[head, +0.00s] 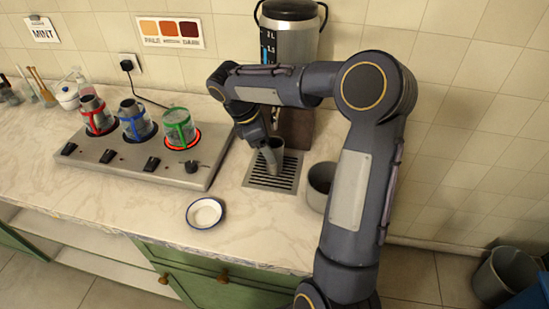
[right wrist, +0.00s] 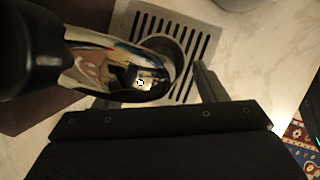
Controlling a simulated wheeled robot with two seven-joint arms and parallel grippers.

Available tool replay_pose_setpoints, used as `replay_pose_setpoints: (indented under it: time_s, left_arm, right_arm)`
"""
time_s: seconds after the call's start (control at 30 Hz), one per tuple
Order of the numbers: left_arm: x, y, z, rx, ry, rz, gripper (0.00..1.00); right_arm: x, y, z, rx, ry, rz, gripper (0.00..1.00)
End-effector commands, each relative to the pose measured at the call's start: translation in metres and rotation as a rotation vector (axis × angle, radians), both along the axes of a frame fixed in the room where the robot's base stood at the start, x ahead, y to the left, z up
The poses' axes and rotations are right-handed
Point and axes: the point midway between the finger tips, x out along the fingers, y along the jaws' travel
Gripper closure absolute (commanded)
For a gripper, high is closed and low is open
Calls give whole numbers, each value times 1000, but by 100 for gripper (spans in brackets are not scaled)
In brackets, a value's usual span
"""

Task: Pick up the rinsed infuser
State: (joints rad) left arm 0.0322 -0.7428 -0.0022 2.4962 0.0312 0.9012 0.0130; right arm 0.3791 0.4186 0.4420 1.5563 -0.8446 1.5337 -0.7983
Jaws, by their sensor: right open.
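The infuser, a small grey metal cylinder (head: 277,146), is upright on the slotted drip tray (head: 257,184) below the samovar. My right gripper (head: 268,152) is open and reaches down close beside it, partly covering it. In the right wrist view, a finger of the right gripper (right wrist: 208,84) shows to the right of the infuser's round rim (right wrist: 174,47). The shiny chrome tap (right wrist: 118,72) hides much of the infuser there. I cannot tell whether the fingers touch it. My left gripper is not in view.
The samovar (head: 290,40) stands behind my arm. A grey pot (head: 317,187) is right of the drip tray. A white bowl (head: 205,212) is in front. The hot plate (head: 135,160) at left holds red, blue and green framed glasses; the green one's burner glows. Counter between is clear.

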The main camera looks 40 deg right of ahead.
Motion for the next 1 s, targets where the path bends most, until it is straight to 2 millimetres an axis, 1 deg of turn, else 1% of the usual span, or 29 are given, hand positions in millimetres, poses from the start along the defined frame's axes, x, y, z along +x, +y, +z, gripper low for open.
replay_pose_setpoints:
  time_s: [0.03,0.13,0.4,0.47,0.8,1.0]
  left_arm:
    - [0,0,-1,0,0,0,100]
    - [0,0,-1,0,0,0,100]
    - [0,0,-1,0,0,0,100]
    - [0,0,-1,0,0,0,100]
    - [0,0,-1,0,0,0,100]
    - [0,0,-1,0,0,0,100]
  right_arm:
    - [-2,-3,-7,-1,3,-2,35]
    - [-4,-6,-16,1,1,-3,35]
    - [-4,-7,-19,0,-1,-2,35]
    - [-4,-7,-19,0,-1,-2,42]
    - [-4,-7,-18,-1,-1,-1,86]
    - [-4,-7,-18,-1,-1,-1,87]
